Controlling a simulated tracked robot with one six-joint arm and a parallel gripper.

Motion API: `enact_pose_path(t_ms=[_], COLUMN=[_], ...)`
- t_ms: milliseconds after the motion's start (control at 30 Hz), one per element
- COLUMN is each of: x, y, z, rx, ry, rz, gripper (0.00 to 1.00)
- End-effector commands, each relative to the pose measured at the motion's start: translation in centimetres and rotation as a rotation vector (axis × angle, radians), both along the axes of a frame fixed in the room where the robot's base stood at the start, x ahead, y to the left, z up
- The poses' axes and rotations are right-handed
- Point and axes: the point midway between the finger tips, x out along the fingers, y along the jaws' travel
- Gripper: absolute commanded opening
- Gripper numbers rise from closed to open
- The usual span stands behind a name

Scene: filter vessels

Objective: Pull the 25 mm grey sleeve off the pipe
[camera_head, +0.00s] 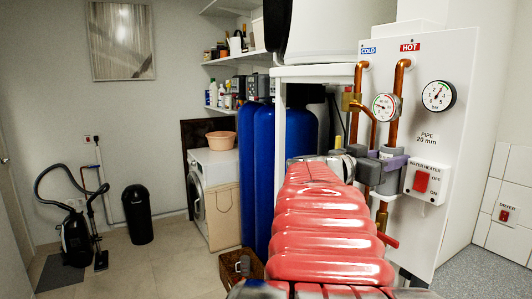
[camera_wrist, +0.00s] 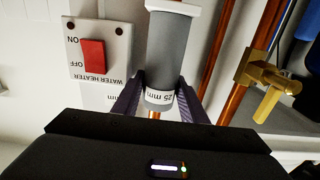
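The grey sleeve (camera_wrist: 168,45) shows in the wrist view, with a white "25 mm" band near its lower picture end and a pale collar at the other end. My gripper (camera_wrist: 162,88) has one purple finger on each side of the sleeve, close by the banded end. Whether both fingers press on it cannot be told. A short stretch of copper pipe shows below the band. In the head view a purple finger of my gripper (camera_head: 394,162) shows among grey parts on the copper pipes. My red arm hides part of that area.
The white panel (camera_head: 452,120) carries two gauges, a "PIPE 20 mm" label and a water heater switch (camera_head: 421,181) close beside the sleeve. In the wrist view, another copper pipe (camera_wrist: 250,60) and a brass valve (camera_wrist: 268,82) stand to the right. Blue tanks (camera_head: 262,150) stand left of my arm.

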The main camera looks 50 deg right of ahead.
Motion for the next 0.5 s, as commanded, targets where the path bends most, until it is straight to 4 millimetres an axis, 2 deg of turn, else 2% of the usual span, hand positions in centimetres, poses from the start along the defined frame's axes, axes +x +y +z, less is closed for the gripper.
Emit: enact_pose_path(t_ms=[33,233,500], x=[0.0,-0.01,-0.02], y=[0.01,0.01,0.01], z=[0.0,0.0,0.1], rx=[0.0,0.0,0.0], ry=[0.0,0.0,0.0], rz=[0.0,0.0,0.0], gripper=[0.31,0.17,0.16])
